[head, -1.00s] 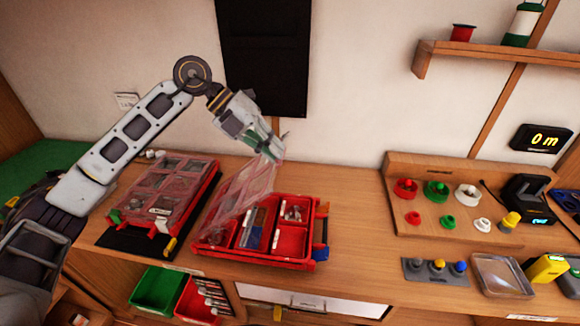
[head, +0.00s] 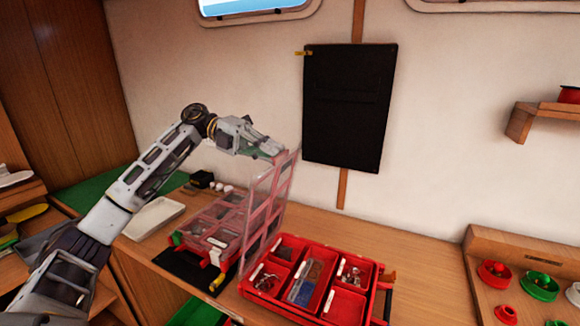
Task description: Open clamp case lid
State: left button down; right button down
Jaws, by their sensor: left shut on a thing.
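The red clamp case (head: 271,296) sits on the wooden counter with its compartments uncovered, holding small parts. Its clear, red-framed lid (head: 263,215) stands about upright on the left side of the case. My left gripper (head: 278,151) is shut on the lid's upper edge. The fingertips partly overlap the lid's top corner. My right gripper is not in view.
A second red case (head: 207,228) with a clear lid lies shut to the left, behind the raised lid. A pale tray (head: 152,218) is further left. Red and green cups (head: 540,286) stand at right.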

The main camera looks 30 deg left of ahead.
pick_arm(q)
jog(key=shift+a+r+h+b, duration=0.1)
jog(key=shift+a+h+b, duration=0.4)
jog(key=shift+a, duration=1.25)
jog(key=c, duration=1.6)
grip_release()
jog(key=shift+c, duration=0.2)
jog(key=shift+a, duration=0.15)
jog(key=a+r, duration=0.1)
jog(key=a, duration=1)
jog(key=shift+a+r, duration=0.25)
jog(key=shift+a, duration=0.05)
